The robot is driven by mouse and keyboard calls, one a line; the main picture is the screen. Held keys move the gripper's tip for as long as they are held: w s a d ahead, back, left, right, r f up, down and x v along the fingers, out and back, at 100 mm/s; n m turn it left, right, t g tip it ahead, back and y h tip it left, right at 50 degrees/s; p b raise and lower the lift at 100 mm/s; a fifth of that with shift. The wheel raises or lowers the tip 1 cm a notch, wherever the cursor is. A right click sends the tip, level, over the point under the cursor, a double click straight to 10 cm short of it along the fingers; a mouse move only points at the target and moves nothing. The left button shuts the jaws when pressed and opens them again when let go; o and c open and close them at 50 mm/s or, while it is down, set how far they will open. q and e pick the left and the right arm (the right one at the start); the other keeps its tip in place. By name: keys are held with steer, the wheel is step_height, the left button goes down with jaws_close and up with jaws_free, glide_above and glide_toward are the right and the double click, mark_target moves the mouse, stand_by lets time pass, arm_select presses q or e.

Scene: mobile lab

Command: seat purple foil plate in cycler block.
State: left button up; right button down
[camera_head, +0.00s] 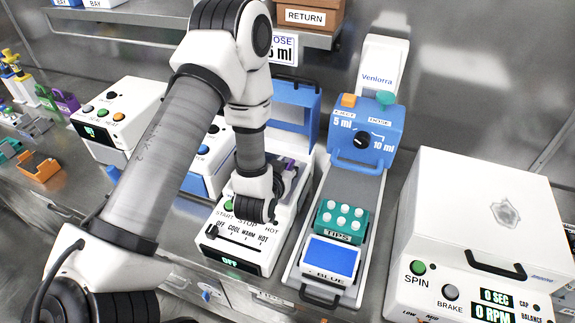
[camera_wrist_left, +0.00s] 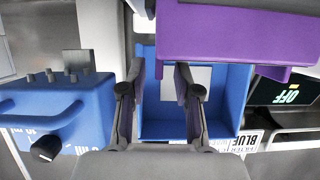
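The purple foil plate shows large and close at the upper right of the left wrist view (camera_wrist_left: 235,35). In the head view only a small purple part (camera_head: 289,163) shows beside my gripper, over the cycler. The white cycler (camera_head: 232,252) has START, STOP and HOT markings and a display reading OFF; its block is mostly hidden by my arm. My left gripper (camera_head: 284,178) reaches down over the cycler. My right gripper is not in view.
A blue dispenser (camera_head: 366,130) stands right of the cycler, with a teal tips rack (camera_head: 341,222) and a blue tray (camera_head: 331,258) before it. A white centrifuge (camera_head: 480,215) stands far right. A white device (camera_head: 118,120) is left, and a shelf (camera_head: 140,14) is above.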

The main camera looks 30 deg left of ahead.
arm_select(q)
steer(key=shift+r, duration=0.1)
steer(key=shift+b+v, duration=0.4)
steer(key=shift+v, duration=0.85)
steer(key=shift+p+v, duration=0.5)
steer(key=shift+v, duration=0.7)
steer(key=p+v, duration=0.7)
steer(key=p, duration=0.2)
